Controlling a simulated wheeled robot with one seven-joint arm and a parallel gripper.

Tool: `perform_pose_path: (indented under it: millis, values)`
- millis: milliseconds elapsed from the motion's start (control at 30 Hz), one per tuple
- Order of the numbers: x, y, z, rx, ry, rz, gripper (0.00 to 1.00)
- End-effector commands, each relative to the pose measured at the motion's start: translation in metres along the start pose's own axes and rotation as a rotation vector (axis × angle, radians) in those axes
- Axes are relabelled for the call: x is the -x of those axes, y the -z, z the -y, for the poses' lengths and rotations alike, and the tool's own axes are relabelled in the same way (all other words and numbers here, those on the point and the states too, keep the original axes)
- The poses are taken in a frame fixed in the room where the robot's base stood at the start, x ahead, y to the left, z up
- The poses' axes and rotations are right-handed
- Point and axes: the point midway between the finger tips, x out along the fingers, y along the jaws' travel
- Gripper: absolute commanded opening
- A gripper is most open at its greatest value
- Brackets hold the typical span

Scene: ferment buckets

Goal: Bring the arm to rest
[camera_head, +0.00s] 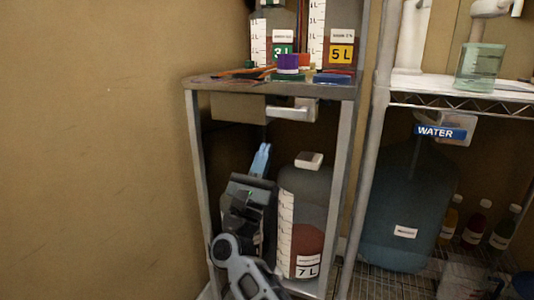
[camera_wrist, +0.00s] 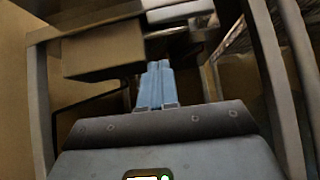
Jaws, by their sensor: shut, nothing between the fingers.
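My gripper (camera_head: 261,160) is shut and empty, with its light blue fingers together and pointing up. It is in front of the open lower bay of a grey metal stand, left of a large jug labelled 7 L (camera_head: 304,225). In the wrist view the closed fingers (camera_wrist: 157,86) point toward the underside of the stand's top. A brown box-like part (camera_wrist: 104,50) hangs under that top, ahead and to the left of the fingers. I cannot tell whether my arm touches the jug or the stand.
The stand's top (camera_head: 225,83) carries containers labelled 3 L (camera_head: 283,52) and 5 L (camera_head: 341,54) and a purple cup (camera_head: 289,64). A wire rack at right holds a large water jug (camera_head: 395,220), several small bottles and a clear beaker (camera_head: 481,66). A bare wall fills the left.

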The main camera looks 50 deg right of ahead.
Motion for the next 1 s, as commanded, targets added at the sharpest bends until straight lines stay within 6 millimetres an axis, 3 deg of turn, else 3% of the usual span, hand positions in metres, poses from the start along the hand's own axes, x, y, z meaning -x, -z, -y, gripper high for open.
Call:
perform_pose_path:
  millis: [200, 400, 867, 1000]
  values:
    - [0.047, -0.002, 0.000, 0.000, -0.007, -0.002, 0.00]
    - [0.075, -0.003, 0.001, 0.000, -0.005, -0.001, 0.00]
    - [0.087, -0.002, 0.004, 0.014, -0.013, 0.002, 0.00]
    - [0.104, -0.001, 0.017, 0.124, -0.088, 0.022, 0.00]
